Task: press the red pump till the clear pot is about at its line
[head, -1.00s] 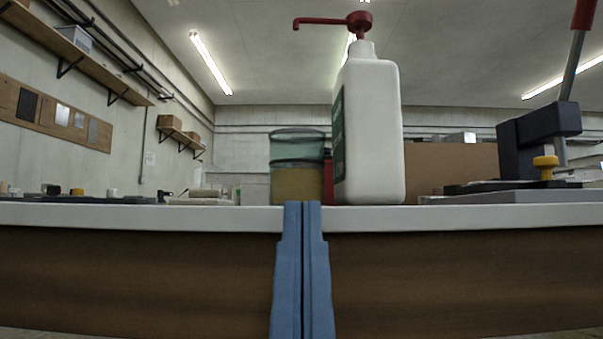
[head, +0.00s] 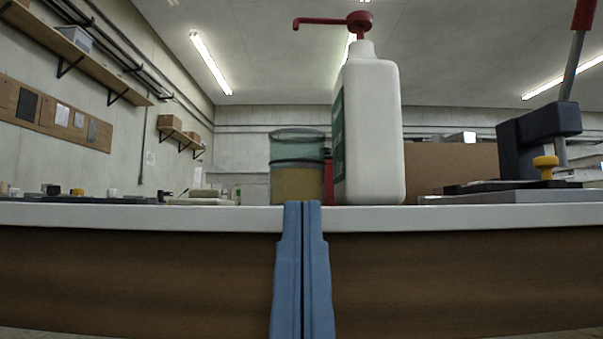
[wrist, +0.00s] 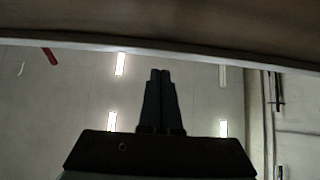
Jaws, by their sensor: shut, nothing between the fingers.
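The white pump bottle (head: 372,130) stands upright on the table, a green label on its left side. Its red pump (head: 360,20) is up, and the spout points left, high above the clear pot. The clear pot (head: 297,146) stands just left of the bottle. It holds amber liquid, whose top is close below a dark band around the pot. My gripper (head: 302,203) is shut and empty, pointing up in front of the table edge, below the pot and bottle in the picture. In the wrist view my gripper (wrist: 161,72) points toward the table's underside edge.
The white table edge (head: 160,216) runs across the view. On the right stands a dark lever press (head: 538,128) with a red-tipped handle and yellow knob. A brown panel (head: 455,168) is behind the bottle. Small items lie at the left. The air above the table's left side is clear.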

